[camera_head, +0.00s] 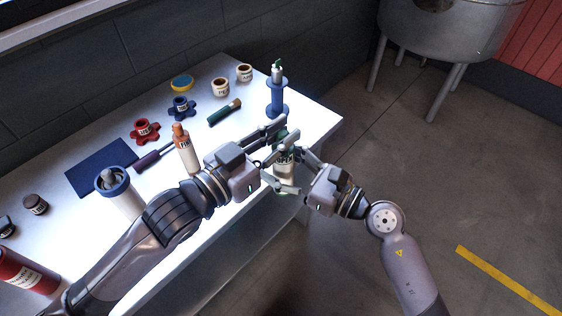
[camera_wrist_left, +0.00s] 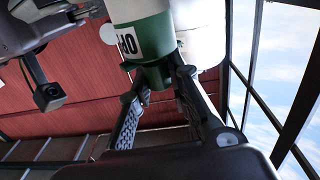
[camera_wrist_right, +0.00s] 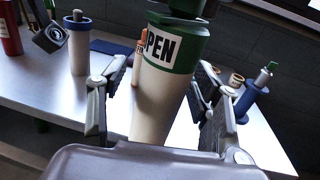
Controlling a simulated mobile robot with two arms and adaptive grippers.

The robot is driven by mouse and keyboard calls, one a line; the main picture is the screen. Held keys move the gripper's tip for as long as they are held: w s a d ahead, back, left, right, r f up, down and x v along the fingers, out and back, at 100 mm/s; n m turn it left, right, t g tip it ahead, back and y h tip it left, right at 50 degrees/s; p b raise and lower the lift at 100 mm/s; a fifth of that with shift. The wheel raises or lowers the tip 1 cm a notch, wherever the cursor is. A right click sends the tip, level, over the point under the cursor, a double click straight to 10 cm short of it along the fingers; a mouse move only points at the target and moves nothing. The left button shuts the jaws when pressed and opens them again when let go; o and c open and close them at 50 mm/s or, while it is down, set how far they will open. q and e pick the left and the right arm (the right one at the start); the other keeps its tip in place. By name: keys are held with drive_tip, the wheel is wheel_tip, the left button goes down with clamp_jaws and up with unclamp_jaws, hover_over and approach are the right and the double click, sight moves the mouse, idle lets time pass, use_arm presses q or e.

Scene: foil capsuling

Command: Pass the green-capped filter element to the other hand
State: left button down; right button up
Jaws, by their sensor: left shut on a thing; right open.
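The filter element (camera_head: 284,171) has a cream body and a green cap. It hangs over the table's front edge between my two hands, partly hidden by fingers in the head view. My left gripper (camera_head: 281,148) is shut on its green end, as the left wrist view of the filter element (camera_wrist_left: 150,38) shows. In the right wrist view the filter element (camera_wrist_right: 164,95) has its green cap and "OPEN" label at the top. My right gripper (camera_wrist_right: 160,70) is open, with one finger on each side of the cream body; a gap shows on the left side.
The white table (camera_head: 235,130) carries a blue spool-like stand (camera_head: 277,98), an orange-capped bottle (camera_head: 184,150), a dark green-handled brush (camera_head: 224,112), a white cylinder with a blue rim (camera_head: 118,190) and small cups (camera_head: 220,87). Floor space to the right is free up to a metal tank (camera_head: 450,45).

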drive_tip(key=shift+c, duration=0.3)
drive_tip(key=shift+s, duration=0.1)
drive_tip(key=c, duration=1.2)
use_arm(q)
drive_tip(key=c, duration=1.4)
unclamp_jaws()
use_arm(e)
drive_tip(key=shift+c, duration=0.3)
